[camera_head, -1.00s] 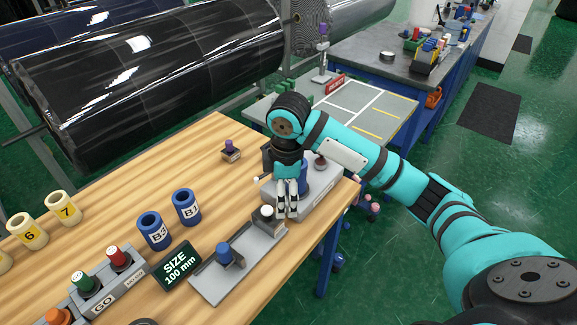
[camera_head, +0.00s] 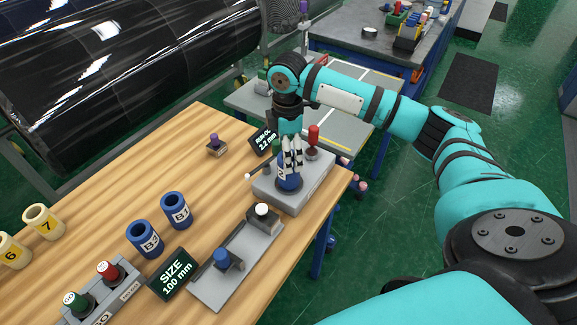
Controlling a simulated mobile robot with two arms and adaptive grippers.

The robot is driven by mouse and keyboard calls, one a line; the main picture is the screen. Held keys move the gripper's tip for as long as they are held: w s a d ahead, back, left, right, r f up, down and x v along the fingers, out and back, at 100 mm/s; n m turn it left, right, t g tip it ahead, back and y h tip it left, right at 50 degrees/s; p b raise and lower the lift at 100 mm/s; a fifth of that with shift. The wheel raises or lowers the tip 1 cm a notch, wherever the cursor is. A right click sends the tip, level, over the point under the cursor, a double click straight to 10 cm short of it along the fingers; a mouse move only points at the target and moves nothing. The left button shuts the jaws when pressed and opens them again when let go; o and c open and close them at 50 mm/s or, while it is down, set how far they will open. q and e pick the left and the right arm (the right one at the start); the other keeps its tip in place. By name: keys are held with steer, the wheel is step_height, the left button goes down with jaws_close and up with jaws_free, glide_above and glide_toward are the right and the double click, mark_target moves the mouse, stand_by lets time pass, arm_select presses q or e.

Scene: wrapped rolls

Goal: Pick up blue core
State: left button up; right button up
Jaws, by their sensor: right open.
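A blue core (camera_head: 289,182) stands upright on a grey fixture (camera_head: 312,186) at the table's right edge. My right gripper (camera_head: 291,170) points down over it, open, with its fingers overlapping the core in the picture. The fingers hide part of the core, and I cannot tell whether they touch it. Two more blue cores, B1 (camera_head: 177,211) and B3 (camera_head: 145,239), stand on the wooden table to the left. My left gripper is out of view.
A red-topped part (camera_head: 313,136) rises from the fixture close by the gripper. A grey slide (camera_head: 235,264) and SIZE display (camera_head: 174,274) stand in front. A second display (camera_head: 263,139) is behind. Cream cores (camera_head: 43,221) stand at left.

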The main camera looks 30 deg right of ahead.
steer(key=shift+s+f, duration=0.1)
steer(key=shift+f, duration=0.45)
steer(key=shift+f+p, duration=0.35)
step_height(320, 180, down, 4)
steer(key=shift+d+r+p, duration=0.1)
steer(key=shift+r+p, duration=0.05)
steer(key=shift+p, duration=0.55)
steer(key=shift+f, duration=0.4)
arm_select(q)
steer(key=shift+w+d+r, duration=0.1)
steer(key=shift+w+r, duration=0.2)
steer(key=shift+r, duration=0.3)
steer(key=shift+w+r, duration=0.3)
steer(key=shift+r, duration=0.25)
arm_select(e)
steer(key=c, duration=1.5)
step_height(320, 180, up, 9)
steer(key=shift+f+b, duration=0.15)
steer(key=shift+b, duration=0.95)
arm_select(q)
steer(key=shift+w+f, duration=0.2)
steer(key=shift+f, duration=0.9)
arm_select(e)
steer(key=shift+r, duration=0.7)
